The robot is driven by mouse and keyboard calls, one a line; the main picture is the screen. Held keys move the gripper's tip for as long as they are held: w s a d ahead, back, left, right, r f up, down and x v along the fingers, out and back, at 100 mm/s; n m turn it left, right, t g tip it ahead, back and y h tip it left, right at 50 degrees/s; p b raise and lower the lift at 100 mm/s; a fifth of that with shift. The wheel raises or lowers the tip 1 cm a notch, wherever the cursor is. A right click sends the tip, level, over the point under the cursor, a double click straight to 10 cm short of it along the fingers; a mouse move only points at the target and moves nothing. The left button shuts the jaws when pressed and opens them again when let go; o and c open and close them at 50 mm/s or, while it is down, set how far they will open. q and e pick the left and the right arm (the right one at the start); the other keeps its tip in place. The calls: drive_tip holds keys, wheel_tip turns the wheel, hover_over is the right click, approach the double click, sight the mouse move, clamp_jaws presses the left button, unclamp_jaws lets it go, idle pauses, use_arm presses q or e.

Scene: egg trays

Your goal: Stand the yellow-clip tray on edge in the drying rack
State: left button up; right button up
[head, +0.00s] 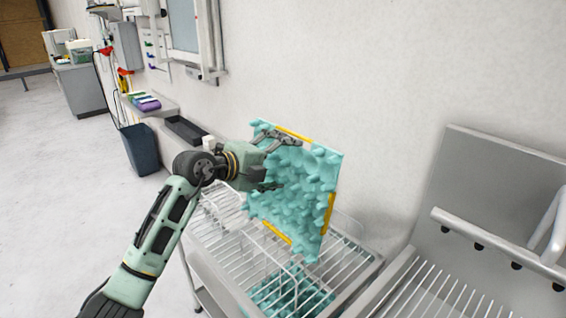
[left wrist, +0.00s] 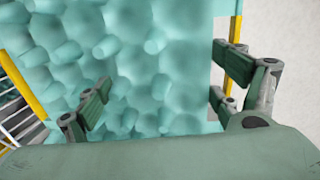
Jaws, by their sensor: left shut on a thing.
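The yellow-clip tray (head: 312,190) is a teal, bumpy egg tray with yellow clips along its edges. It stands close to upright, slightly tilted, at the white wire drying rack (head: 222,232). My left gripper (head: 286,163) is shut on the tray at its left side, with fingers across its bumpy face. In the left wrist view the tray (left wrist: 150,60) fills most of the picture behind the fingers, with yellow clips at left and right. I cannot tell whether its lower edge touches the rack wires. My right gripper is out of view.
Another teal bumpy piece (head: 290,297) shows low among the rack wires. A grey metal slatted unit (head: 505,190) stands at the right. The wall is close behind the rack. A dark bin (head: 140,150) and a shelf stand at the left; open floor lies at far left.

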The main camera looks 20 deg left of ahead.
use_arm(q)
drive_tip(key=shift+f+b, duration=1.2)
drive_tip(key=shift+f, duration=0.15)
drive_tip(key=b, duration=0.2)
hover_over(282, 208)
drive_tip(key=shift+w+f, duration=0.15)
drive_tip(key=shift+f, duration=2.8)
drive_tip(key=shift+f+b, duration=1.3)
drive_tip(key=shift+f, duration=1.7)
drive_tip(key=o, duration=1.2)
drive_tip(key=shift+c, duration=0.2)
